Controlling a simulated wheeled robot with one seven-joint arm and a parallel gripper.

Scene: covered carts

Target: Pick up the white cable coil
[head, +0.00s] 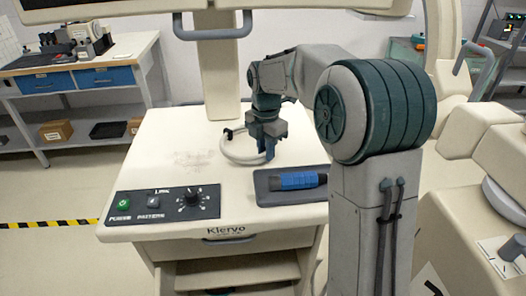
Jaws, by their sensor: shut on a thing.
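The white cable coil (233,152) is a loose ring with a dark clip on its left side. It is at the middle of the cart top (160,150) in the head view. My gripper (268,150) points down over the coil's right side and is shut on it. The fingertips and the held part of the coil are partly hidden by the gripper body. I cannot tell whether the coil still touches the cart top.
A control panel (160,205) with a knob is at the cart's front left. The cart's column (220,90) rises behind the coil. The cart top's left part is clear.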

